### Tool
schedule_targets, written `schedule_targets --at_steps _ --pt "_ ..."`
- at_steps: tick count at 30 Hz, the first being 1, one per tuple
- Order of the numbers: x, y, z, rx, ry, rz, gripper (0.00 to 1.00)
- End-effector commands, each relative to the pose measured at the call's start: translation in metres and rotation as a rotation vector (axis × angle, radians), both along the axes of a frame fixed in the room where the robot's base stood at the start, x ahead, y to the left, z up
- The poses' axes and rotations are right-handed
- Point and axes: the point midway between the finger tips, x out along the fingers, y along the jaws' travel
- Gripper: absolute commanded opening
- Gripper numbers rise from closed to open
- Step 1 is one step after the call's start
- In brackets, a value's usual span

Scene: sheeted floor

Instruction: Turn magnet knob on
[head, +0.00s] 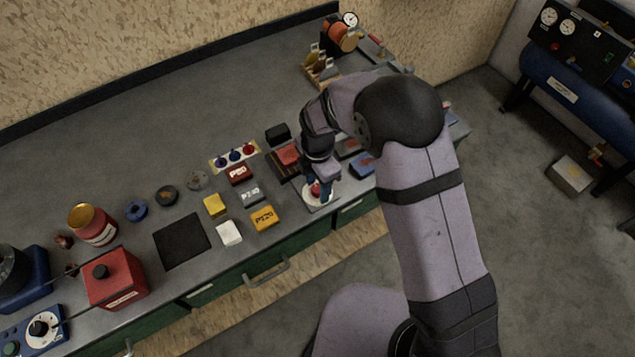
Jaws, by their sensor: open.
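A small red knob (316,189) sits on a pale square plate (321,206) near the front edge of the bench. I take it for the magnet knob; its setting is too small to read. My gripper (318,192) points down at the plate, with its open fingers at the knob. The red of the knob shows between and beside the fingers. I cannot tell whether they touch it. My wrist and arm cover the bench just behind and to the right.
Blocks marked P80 (238,174), P240 (251,193) and P320 (264,218) lie left of the plate.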

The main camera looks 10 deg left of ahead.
Motion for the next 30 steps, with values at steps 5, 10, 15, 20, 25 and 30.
schedule_targets --at_steps 5,10,15,20,25,30 --pt "0.0001 0.0001 -0.0001 0.0 0.0 0.0 0.45" --pt "0.0 0.0 0.0 0.0 0.0 0.0 0.04" --pt "0.0 0.0 0.0001 0.0 0.0 -0.002 0.03" --pt "0.0 0.0 0.0 0.0 0.0 -0.023 0.03" --pt "0.0 0.0 -0.0003 -0.001 0.001 -0.088 0.04" --pt "-0.0001 -0.0001 -0.0005 -0.001 0.001 -0.201 0.04"
